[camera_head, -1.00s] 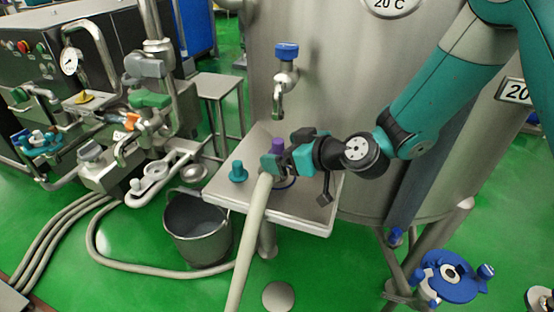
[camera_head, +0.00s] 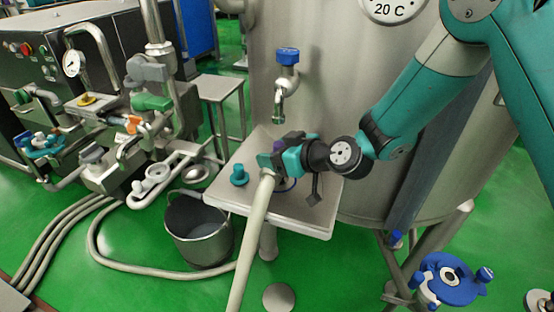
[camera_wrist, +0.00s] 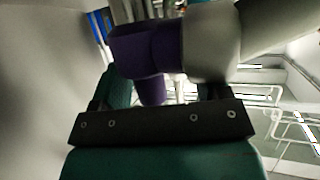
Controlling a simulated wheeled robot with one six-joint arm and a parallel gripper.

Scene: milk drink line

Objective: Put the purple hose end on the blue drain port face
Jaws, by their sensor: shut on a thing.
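The purple hose end (camera_wrist: 140,52) is an elbow-like purple piece on a thick pale hose (camera_wrist: 212,42), close in front of my jaws in the wrist view. In the head view, my gripper (camera_head: 270,161) is shut on the hose end above the small steel table, and only a little purple shows behind the jaws. The pale hose (camera_head: 252,240) hangs from there over the table's front edge toward the floor. A round blue fitting (camera_head: 435,287) with a pale ring and dark centre is at the lower right; it looks like the drain port, but I cannot be sure.
A teal knob (camera_head: 239,176) stands on the steel table (camera_head: 310,222). A blue-topped tap (camera_head: 287,56) on the large tank hangs behind my gripper. A grey bucket (camera_head: 200,250) stands at the table's left. Green floor is open between table and blue fitting, apart from tank legs.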

